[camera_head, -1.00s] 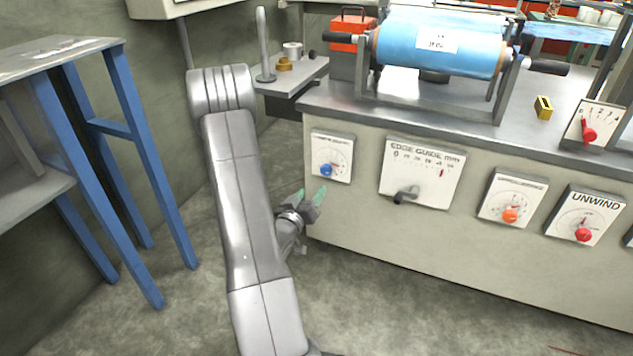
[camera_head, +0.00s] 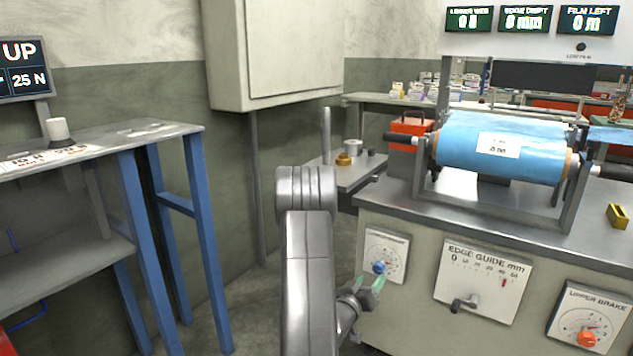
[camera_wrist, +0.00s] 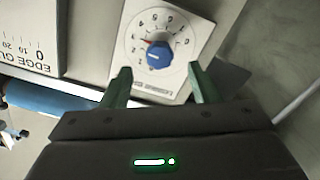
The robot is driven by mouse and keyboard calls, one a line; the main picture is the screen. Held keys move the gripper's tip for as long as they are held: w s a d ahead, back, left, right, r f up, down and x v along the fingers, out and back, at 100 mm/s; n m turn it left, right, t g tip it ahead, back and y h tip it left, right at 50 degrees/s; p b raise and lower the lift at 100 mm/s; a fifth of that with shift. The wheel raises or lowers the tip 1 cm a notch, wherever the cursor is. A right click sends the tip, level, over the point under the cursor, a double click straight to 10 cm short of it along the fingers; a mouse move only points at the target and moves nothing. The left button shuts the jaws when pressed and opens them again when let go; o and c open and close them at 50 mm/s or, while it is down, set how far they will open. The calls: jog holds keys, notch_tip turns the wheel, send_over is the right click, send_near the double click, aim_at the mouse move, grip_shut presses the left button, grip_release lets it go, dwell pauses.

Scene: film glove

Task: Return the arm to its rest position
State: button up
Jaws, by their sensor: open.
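My gripper (camera_head: 369,291) is at the end of my grey arm, low in front of the machine's front panel. It also shows in the wrist view (camera_wrist: 160,88), where its two green fingers are spread apart with nothing between them. A dial plate with a blue knob (camera_head: 379,267) lies just beyond the fingertips in the head view. In the wrist view the blue knob (camera_wrist: 159,55) appears past the fingers, apart from them as far as I can see. My arm's links hide part of the floor.
The machine bench (camera_head: 455,212) carries a blue film roll (camera_head: 500,150). An edge guide plate (camera_head: 483,281) and an upper brake plate (camera_head: 590,316) are on its front. A blue-legged table (camera_head: 204,240) stands to the left, and a wall cabinet (camera_head: 285,50) is behind. A small side shelf (camera_head: 350,176) holds a post.

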aim_at(377, 270)
jog(key=b+x, duration=0.1)
jog(key=x, duration=0.6)
jog(key=p+v, duration=0.3)
jog(key=v, duration=1.1)
jog(key=b+x, duration=0.3)
jog(key=x, duration=1.1)
jog(key=shift+d+b, duration=0.1)
jog(key=shift+b, duration=0.25)
jog(key=n+p, duration=0.1)
jog(key=n, duration=0.2)
jog(key=shift+r+n, duration=0.1)
jog(key=shift+n, duration=0.3)
jog(key=n+p, duration=0.2)
jog(key=n, duration=0.2)
jog(key=shift+r+p, duration=0.1)
jog(key=shift+p, duration=0.25)
jog(key=n+p, duration=0.3)
jog(key=n, duration=0.2)
jog(key=shift+p, duration=0.3)
jog(key=n+p, duration=0.3)
jog(key=n, duration=0.2)
